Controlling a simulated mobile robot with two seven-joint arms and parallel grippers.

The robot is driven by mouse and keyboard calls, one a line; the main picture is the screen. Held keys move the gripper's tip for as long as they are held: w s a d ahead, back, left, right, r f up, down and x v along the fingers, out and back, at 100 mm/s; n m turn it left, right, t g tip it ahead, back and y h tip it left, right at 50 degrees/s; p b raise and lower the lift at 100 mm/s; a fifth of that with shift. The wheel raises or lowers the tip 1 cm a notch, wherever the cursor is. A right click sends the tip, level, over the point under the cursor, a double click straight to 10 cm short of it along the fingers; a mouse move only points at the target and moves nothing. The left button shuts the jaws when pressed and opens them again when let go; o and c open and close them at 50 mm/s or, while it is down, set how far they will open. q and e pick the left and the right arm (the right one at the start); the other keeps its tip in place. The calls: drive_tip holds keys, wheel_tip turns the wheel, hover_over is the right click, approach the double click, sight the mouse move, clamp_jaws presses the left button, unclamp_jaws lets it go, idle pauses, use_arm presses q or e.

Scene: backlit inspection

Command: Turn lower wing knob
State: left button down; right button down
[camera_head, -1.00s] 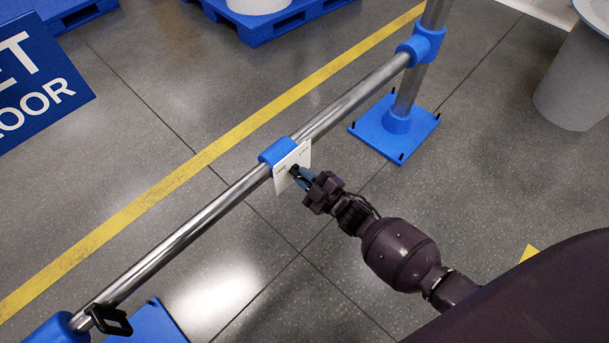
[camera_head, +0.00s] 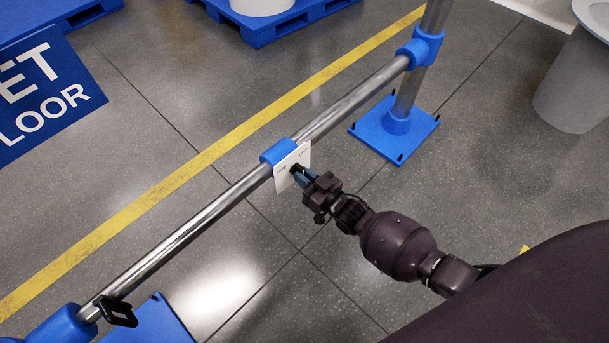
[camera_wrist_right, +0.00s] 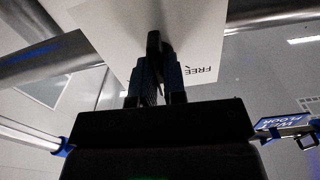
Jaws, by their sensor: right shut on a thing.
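The wing knob (camera_wrist_right: 154,45) is a small dark piece in front of a white plate (camera_head: 283,171) with printed text; the word FREE is readable on the plate (camera_wrist_right: 110,30) in the right wrist view. The plate hangs on a blue clamp (camera_head: 278,152) around the metal rail. My right gripper (camera_head: 299,173) is at the plate, its blue fingers closed on the knob. In the right wrist view the fingers (camera_wrist_right: 155,75) stand on either side of the knob, which they partly hide. My left gripper is not in view.
The metal rail (camera_head: 190,226) runs diagonally to an upright post on a blue base plate (camera_head: 420,128). A black bracket (camera_head: 118,311) sits at the rail's lower left. A blue sign (camera_head: 45,90) stands at left, and a grey bin (camera_head: 578,85) at upper right.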

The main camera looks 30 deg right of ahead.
drive_tip(key=shift+m, duration=4.3)
drive_tip(key=c, duration=1.2)
unclamp_jaws()
use_arm(q)
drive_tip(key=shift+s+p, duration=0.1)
drive_tip(key=shift+p, duration=0.7)
use_arm(e)
drive_tip(key=v, duration=1)
drive_tip(key=shift+s+d, duration=0.1)
drive_tip(key=shift+s, duration=0.25)
